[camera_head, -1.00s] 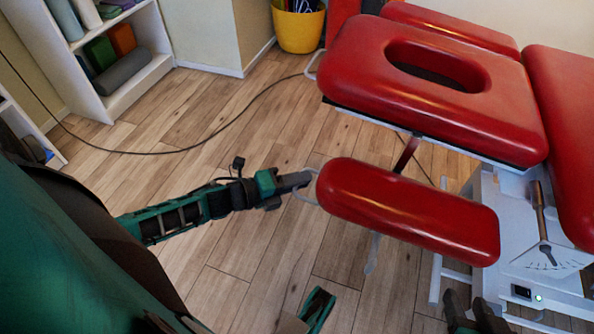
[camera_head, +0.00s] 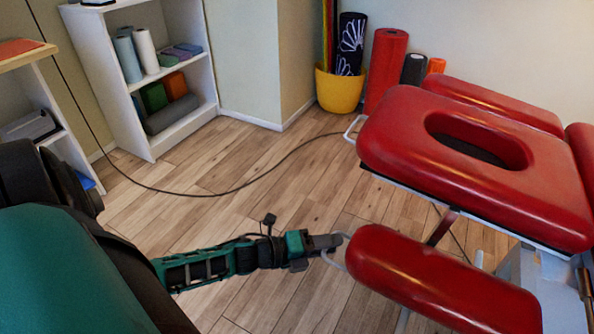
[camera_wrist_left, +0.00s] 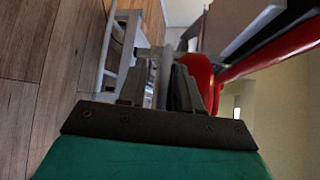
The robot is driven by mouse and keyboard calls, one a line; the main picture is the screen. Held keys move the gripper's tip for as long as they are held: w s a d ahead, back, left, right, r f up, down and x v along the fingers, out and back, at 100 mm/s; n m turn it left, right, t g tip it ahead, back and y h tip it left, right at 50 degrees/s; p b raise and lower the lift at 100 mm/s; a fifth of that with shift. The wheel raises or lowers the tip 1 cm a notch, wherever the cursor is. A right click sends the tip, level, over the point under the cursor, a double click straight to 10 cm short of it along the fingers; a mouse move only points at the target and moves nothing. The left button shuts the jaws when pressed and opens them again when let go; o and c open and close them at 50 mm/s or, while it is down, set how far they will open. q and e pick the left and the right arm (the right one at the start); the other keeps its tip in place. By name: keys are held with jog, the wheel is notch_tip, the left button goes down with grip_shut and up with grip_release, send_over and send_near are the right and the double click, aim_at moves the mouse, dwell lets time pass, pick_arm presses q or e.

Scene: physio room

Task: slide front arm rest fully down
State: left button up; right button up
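The front arm rest (camera_head: 440,281) is a red padded cushion at the lower right of the head view, sloping down to the right. A pale loop handle (camera_head: 333,262) sticks out from its left end. My left gripper (camera_head: 330,242) is at this handle, its fingertips overlapping the loop's upper part. In the left wrist view the gripper's fingers (camera_wrist_left: 163,85) show a narrow gap with grey parts behind. Whether they clamp the handle is not clear. Red padding (camera_wrist_left: 200,75) shows just right of the fingers. My right gripper is not in view.
The red treatment table (camera_head: 400,150) with its oval face hole stands behind the arm rest. A cable (camera_head: 215,193) runs across the wood floor. A white shelf (camera_head: 150,90) and a yellow bucket (camera_head: 338,92) with rolls stand at the back.

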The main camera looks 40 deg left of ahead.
pick_arm(q)
jog(key=p+v, duration=0.3)
jog(key=v, duration=0.9)
jog(key=shift+s+a, duration=0.25)
jog(key=shift+s, duration=0.05)
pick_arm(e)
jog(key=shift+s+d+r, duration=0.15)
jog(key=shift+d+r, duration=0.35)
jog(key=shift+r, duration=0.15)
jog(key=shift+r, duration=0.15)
